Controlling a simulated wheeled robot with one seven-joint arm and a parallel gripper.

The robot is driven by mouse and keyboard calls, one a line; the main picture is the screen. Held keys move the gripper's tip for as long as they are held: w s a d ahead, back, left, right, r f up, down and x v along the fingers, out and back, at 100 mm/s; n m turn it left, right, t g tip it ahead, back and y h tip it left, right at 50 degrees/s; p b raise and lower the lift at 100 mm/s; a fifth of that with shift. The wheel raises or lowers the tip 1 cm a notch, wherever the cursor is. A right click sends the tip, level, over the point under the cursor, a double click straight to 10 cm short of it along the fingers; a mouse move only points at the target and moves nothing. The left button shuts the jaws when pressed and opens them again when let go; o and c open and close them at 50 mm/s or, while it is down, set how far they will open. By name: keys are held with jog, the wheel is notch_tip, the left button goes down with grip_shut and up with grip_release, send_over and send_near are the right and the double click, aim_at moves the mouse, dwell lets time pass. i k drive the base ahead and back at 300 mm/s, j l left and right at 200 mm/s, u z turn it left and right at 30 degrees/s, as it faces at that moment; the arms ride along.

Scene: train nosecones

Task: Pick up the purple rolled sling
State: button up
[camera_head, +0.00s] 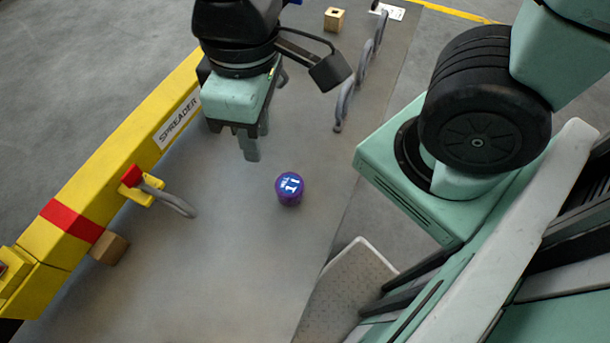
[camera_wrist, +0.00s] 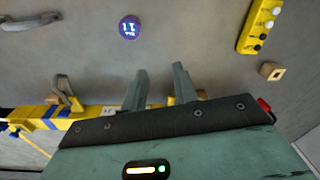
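The purple rolled sling (camera_head: 290,189) stands on the grey surface as a short roll with a white mark on top. It also shows from above in the wrist view (camera_wrist: 130,27), beyond the fingertips. My gripper (camera_head: 256,150) is above the surface, up and to the left of the sling in the head view, and apart from it. In the wrist view its two fingers (camera_wrist: 159,68) are spread with a clear gap and nothing between them. Nothing hides the sling.
Grey shackles (camera_head: 360,75) stand in a row at upper right. Wooden blocks (camera_head: 334,19) lie at the top and lower left. The surface (camera_head: 220,270) around the sling is clear.

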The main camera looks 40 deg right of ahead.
aim_at(290, 186)
jog(key=k+j+z, duration=0.25)
jog(key=k+z, duration=0.2)
jog(key=k+j+z, duration=0.15)
jog(key=k+z, duration=0.3)
jog(key=i, duration=0.1)
